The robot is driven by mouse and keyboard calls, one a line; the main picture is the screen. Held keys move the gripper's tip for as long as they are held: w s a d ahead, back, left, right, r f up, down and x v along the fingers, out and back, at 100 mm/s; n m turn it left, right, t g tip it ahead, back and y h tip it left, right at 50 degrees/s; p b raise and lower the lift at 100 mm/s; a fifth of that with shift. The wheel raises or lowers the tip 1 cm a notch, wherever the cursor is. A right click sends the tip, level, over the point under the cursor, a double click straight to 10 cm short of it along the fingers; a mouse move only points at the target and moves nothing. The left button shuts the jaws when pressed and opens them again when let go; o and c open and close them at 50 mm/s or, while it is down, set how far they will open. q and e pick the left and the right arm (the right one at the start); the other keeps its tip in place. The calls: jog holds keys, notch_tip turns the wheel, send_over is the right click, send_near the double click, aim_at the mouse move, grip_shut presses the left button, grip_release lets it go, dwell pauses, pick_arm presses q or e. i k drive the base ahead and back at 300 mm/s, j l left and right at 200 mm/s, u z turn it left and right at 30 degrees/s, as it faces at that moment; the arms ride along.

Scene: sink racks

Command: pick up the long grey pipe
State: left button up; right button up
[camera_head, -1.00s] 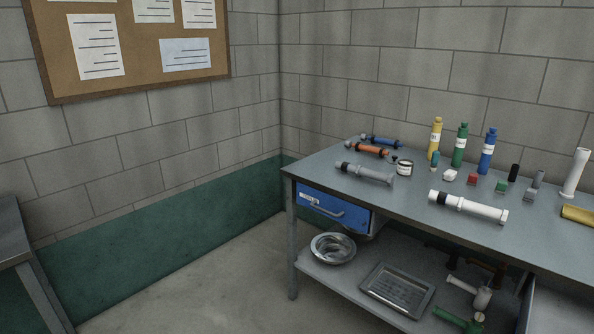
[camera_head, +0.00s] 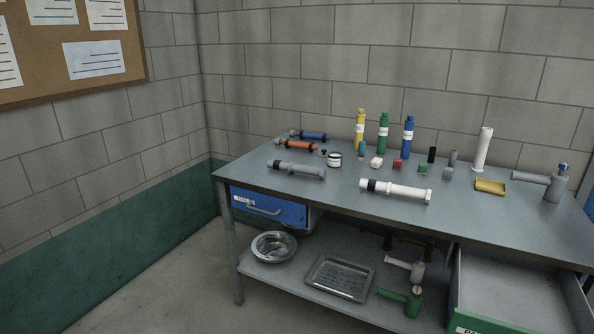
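A long grey pipe (camera_head: 302,171) lies on its side on the grey metal table (camera_head: 330,205), near the table's left part. It has a dark band near its left end. To its right lies a similar white pipe (camera_head: 405,191) with a black band. Neither of my grippers is in view.
An orange pipe (camera_head: 300,146) and a blue one (camera_head: 312,136) lie behind the grey pipe. Yellow (camera_head: 360,132), green (camera_head: 383,136) and blue (camera_head: 408,139) bottles stand at the back. A green-fronted drawer (camera_head: 515,285) is open at right. The table's front left is bare.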

aim_at(291, 167)
jog(key=i+z, duration=0.15)
jog(key=i, duration=1.3)
